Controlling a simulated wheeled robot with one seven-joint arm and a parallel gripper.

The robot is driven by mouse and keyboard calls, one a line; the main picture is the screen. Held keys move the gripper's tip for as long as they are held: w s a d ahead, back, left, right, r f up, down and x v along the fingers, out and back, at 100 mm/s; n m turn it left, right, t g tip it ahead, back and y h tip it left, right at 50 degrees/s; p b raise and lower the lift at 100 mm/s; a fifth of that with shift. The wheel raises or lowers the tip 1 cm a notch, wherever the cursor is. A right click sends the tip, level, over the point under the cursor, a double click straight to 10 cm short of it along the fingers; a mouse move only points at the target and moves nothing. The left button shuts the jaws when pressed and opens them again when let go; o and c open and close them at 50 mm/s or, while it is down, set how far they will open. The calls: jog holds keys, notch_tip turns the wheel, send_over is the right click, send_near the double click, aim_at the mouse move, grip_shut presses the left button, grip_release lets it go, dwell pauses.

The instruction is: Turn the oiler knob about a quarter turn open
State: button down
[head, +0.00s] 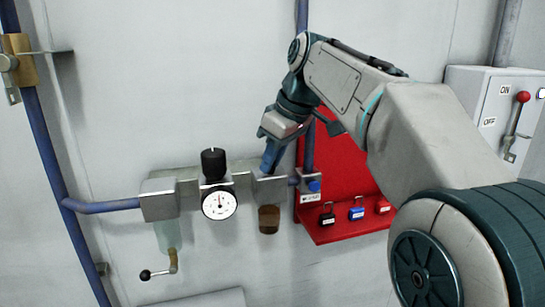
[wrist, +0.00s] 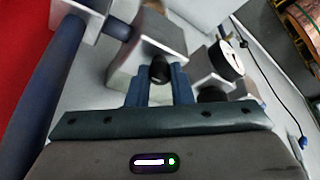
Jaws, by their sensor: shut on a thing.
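The oiler (head: 270,190) is the right-hand block of the wall-mounted air unit, with a brown bowl (head: 269,219) below it. My gripper (head: 270,168) reaches down onto the top of this block and hides the knob in the head view. In the wrist view the small black oiler knob (wrist: 160,68) sits between the two blue fingers of my gripper (wrist: 160,88), which is shut on it. The oiler block (wrist: 150,52) shows just beyond the fingers. The knob's turn angle cannot be read.
Left of the oiler are a round gauge (head: 219,205) under a black regulator knob (head: 213,163) and a filter block (head: 159,199). A red board (head: 340,170) with several padlocks stands close on the right. A switch box (head: 490,100) hangs farther right.

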jog(key=m+t+h, duration=0.1)
jog(key=m, duration=0.3)
jog(key=shift+s+a+p, duration=0.1)
jog(key=shift+s+p, duration=0.05)
jog(key=shift+p, duration=0.15)
jog(key=m+h, duration=0.1)
jog(key=m, duration=0.1)
jog(key=m+p, duration=0.1)
jog(key=m, duration=0.1)
jog(key=shift+a+r+m+t+h, duration=0.1)
jog(key=shift+a+m+t+h, duration=0.05)
jog(key=shift+m+t+h, duration=0.2)
jog(key=m+h+p, duration=0.2)
jog(key=m, duration=0.3)
jog(key=shift+a, duration=0.15)
jog(key=shift+m+g+h+p, duration=0.45)
jog(key=shift+m+h+p, duration=0.2)
jog(key=shift+m, duration=1.3)
jog(key=c, duration=1.3)
grip_release()
